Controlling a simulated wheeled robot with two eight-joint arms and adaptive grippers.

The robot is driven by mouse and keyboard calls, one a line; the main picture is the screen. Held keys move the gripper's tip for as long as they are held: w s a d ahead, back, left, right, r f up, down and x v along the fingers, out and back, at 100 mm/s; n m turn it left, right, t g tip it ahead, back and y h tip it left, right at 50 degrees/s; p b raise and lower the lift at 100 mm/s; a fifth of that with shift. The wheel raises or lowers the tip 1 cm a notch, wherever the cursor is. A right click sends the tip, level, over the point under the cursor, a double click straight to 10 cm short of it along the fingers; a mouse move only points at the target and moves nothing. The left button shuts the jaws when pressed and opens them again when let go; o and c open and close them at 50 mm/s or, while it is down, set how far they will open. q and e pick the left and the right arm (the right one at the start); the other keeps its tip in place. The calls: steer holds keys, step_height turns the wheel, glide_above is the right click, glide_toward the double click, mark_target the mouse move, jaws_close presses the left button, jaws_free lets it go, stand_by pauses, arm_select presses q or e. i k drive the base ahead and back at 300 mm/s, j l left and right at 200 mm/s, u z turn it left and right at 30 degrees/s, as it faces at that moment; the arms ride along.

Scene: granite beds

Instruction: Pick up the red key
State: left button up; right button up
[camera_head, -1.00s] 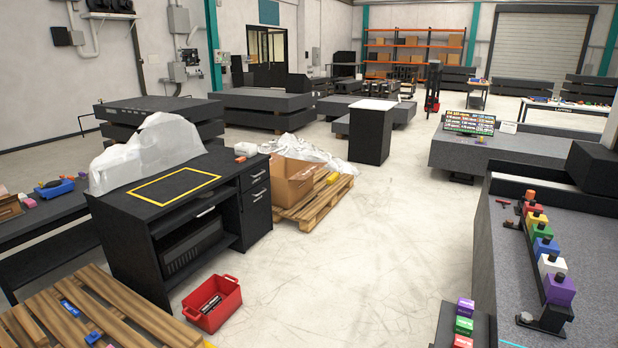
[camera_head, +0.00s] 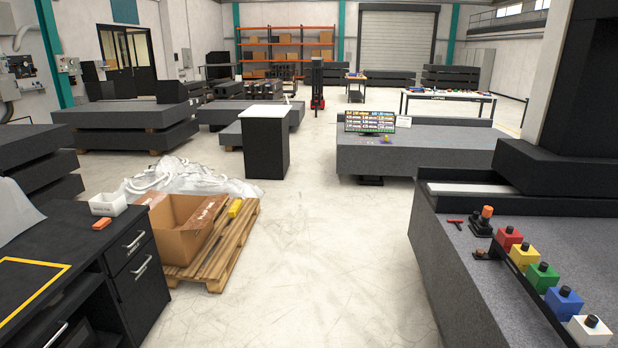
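A small red T-shaped piece, which looks like the red key (camera_head: 455,222), lies flat on the grey granite bed (camera_head: 456,262) at the right. It is near the bed's left edge, just left of a black fixture with an orange knob (camera_head: 487,212). It is too small to make out in detail. Neither of my grippers shows in the head view, and nothing is touching the red piece.
A row of coloured blocks with black knobs (camera_head: 543,275) runs along the right bed. Open floor (camera_head: 300,270) lies left of it. A pallet (camera_head: 232,245) with a cardboard box (camera_head: 182,228) and a black desk (camera_head: 85,255) stand at the left.

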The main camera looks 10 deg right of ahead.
mark_target(456, 221)
steer(key=i+l+z, duration=0.3)
steer(key=i, duration=0.9)
steer(key=i+j+z, duration=0.2)
steer(key=i+z, duration=0.15)
steer(key=i, duration=0.8)
steer(key=i+z, duration=0.35)
steer(key=i, duration=0.15)
steer(key=i+j+z, duration=0.2)
steer(key=i+z, duration=0.15)
steer(key=i+j+z, duration=0.3)
steer(key=i, duration=0.25)
steer(key=i+j+z, duration=0.1)
steer(key=i+z, duration=0.2)
steer(key=z, duration=0.2)
steer(key=i+j+z, duration=0.2)
steer(key=z, duration=0.25)
steer(key=i+j+z, duration=0.25)
steer(key=z, duration=0.25)
steer(key=i+j+z, duration=0.15)
steer(key=j+z, duration=0.3)
